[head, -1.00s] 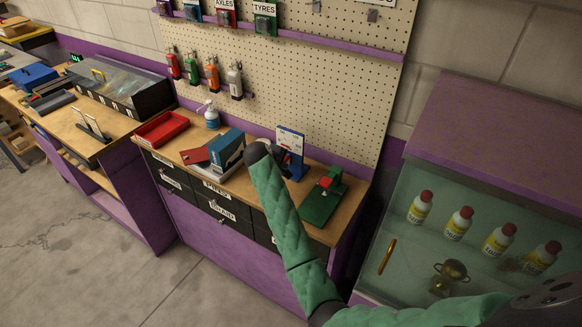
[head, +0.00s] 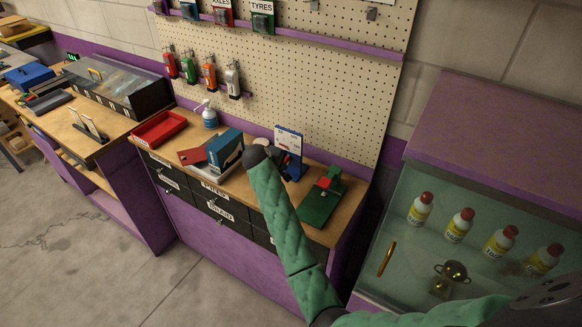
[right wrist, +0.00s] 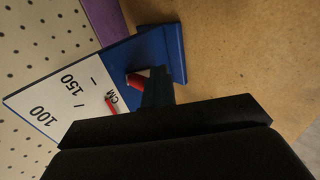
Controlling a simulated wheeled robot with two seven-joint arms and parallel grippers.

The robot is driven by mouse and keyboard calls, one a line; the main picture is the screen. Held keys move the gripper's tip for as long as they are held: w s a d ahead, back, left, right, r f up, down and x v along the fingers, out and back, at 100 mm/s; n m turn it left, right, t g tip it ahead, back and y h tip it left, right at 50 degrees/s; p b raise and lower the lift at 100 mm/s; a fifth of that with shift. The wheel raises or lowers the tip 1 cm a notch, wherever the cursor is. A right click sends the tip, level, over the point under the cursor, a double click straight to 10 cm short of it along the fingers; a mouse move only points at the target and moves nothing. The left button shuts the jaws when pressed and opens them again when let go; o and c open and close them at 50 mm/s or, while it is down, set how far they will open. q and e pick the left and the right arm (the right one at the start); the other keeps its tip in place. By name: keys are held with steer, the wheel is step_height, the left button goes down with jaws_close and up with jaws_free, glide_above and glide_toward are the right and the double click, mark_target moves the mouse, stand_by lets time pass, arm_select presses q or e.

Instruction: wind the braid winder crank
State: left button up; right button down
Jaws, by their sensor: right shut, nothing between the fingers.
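The braid winder (head: 293,168) is a blue stand on the workbench with a white board (head: 288,140). In the right wrist view its blue base (right wrist: 172,50) and the board (right wrist: 62,98) marked 100, 150 and CM show close up. A short red cylinder (right wrist: 136,82), perhaps the crank's knob, shows beside my fingers, with a thin red pointer (right wrist: 111,104) on the board. My right gripper (right wrist: 156,88) is shut and empty, very near the red cylinder; I cannot tell whether they touch. In the head view my right arm hides part of the winder. My left gripper is not in view.
A green device (head: 320,202) with a red block stands right of the winder. A blue box (head: 225,150), a spray bottle (head: 209,116) and a red tray (head: 159,129) stand to its left. A pegboard (head: 290,80) rises behind. A glass-fronted cabinet (head: 470,190) is at the right.

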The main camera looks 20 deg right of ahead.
steer(key=s+a, duration=0.2)
steer(key=s+a+r, duration=0.1)
steer(key=a, duration=0.1)
steer(key=shift+s+r, duration=0.2)
steer(key=shift+s, duration=0.15)
steer(key=shift+w+f, duration=0.1)
